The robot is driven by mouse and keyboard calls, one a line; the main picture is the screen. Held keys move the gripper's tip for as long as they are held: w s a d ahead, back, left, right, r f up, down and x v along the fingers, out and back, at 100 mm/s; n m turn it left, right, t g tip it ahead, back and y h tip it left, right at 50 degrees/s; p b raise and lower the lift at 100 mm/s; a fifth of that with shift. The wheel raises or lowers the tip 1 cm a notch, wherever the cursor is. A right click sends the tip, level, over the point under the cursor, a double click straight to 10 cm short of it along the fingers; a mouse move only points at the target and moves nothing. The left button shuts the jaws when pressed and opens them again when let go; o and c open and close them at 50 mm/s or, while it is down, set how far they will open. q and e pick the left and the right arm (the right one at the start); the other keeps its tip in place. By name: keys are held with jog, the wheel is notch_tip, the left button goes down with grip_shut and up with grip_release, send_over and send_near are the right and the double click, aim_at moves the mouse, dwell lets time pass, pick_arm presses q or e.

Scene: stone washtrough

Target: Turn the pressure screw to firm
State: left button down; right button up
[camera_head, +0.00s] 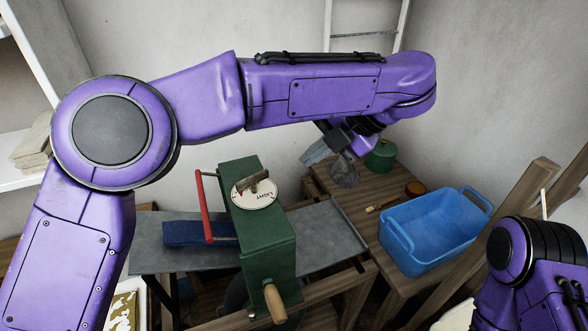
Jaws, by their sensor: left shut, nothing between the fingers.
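A green press (262,240) stands on a grey bed in the middle. On its top is a white round dial (262,201) with the word LIGHT readable near its right edge. A dark brown bar handle, the pressure screw (253,181), sits over the dial; other dial marks are hidden or too small to read. A red bar (204,207) stands at the press's left. My left arm crosses above the press. My left gripper (312,154) is shut and empty, behind and to the right of the dial, apart from it. My right arm shows at lower right, its gripper out of view.
A blue folded cloth (190,233) lies on the bed left of the press. A wooden handle (275,302) sticks out at the front.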

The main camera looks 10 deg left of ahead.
aim_at(253, 180)
pick_arm(q)
jog(key=a+f+m, duration=0.2)
jog(key=a+f+m+p, duration=0.1)
jog(key=a+f, duration=0.2)
jog(key=w+a+f+m+p, duration=0.1)
jog(key=a+f+m, duration=0.1)
jog(key=a, duration=0.1)
jog(key=shift+f+m+g, duration=0.3)
jog(key=shift+w+a+f, duration=0.15)
jog(key=shift+w+a, duration=0.15)
jog(key=shift+w, duration=0.1)
pick_arm(e)
notch_tip(253, 180, up, 2)
jog(key=shift+s+d+r, duration=0.1)
jog(key=shift+d+r, duration=0.05)
